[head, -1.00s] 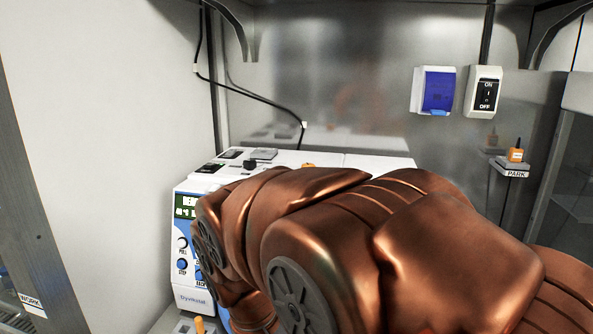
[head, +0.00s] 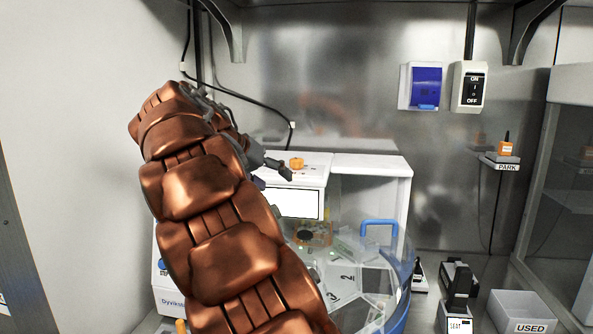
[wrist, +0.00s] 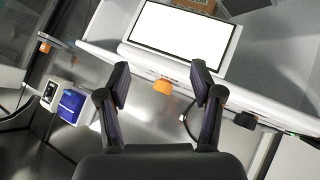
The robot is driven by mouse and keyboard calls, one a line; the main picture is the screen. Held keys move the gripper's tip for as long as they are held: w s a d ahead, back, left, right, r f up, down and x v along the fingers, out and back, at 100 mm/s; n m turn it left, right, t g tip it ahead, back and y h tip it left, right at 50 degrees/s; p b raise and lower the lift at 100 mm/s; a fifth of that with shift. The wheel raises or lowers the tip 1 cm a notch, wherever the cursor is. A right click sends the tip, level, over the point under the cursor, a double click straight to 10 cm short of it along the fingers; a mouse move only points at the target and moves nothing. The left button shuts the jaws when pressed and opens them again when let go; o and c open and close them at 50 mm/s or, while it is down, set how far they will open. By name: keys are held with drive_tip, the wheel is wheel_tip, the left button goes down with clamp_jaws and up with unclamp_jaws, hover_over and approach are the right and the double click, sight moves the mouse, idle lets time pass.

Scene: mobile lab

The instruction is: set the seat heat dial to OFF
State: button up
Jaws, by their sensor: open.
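I cannot make out which control is the seat heat dial, and I can read no OFF mark on a dial. An orange knob (head: 297,163) stands on top of the white machine (head: 345,163). In the wrist view an orange piece (wrist: 164,87) shows between my fingers, beyond them, and a dark knob (wrist: 245,120) is to their right. My gripper (wrist: 160,78) is open and empty. In the head view my gripper (head: 277,168) is over the machine's top, just left of the orange knob, partly hidden by my arm.
A blank white screen (head: 298,203) is on the machine's front. A clear-covered round unit (head: 345,290) with a blue handle (head: 379,227) stands before it. The wall has an ON/OFF switch (head: 470,88) and a blue-covered box (head: 425,88). A USED box (head: 525,312) is at lower right.

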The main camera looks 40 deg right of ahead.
sight(294, 159)
drive_tip(key=w+d+r+m+h+b, duration=0.1)
drive_tip(key=w+d, duration=0.1)
drive_tip(key=w+d+m+h+b, duration=0.1)
drive_tip(key=w+d+m, duration=0.1)
drive_tip(key=w+d+r+m+b, duration=0.1)
drive_tip(key=w+d+b, duration=0.1)
drive_tip(key=shift+w+d+r+m+h, duration=0.1)
drive_tip(key=shift+r+m+h, duration=0.2)
drive_tip(key=shift+r+h, duration=0.1)
drive_tip(key=shift+w+d+m+t+h+b, duration=0.2)
drive_tip(key=shift+d+m+t+h+b, duration=0.1)
drive_tip(key=shift+d+m+b, duration=0.45)
drive_tip(key=shift+m, duration=0.25)
drive_tip(key=shift+x, duration=3.9)
drive_tip(key=shift+r, duration=0.15)
drive_tip(key=shift+c, duration=0.3)
drive_tip(key=c, duration=1.1)
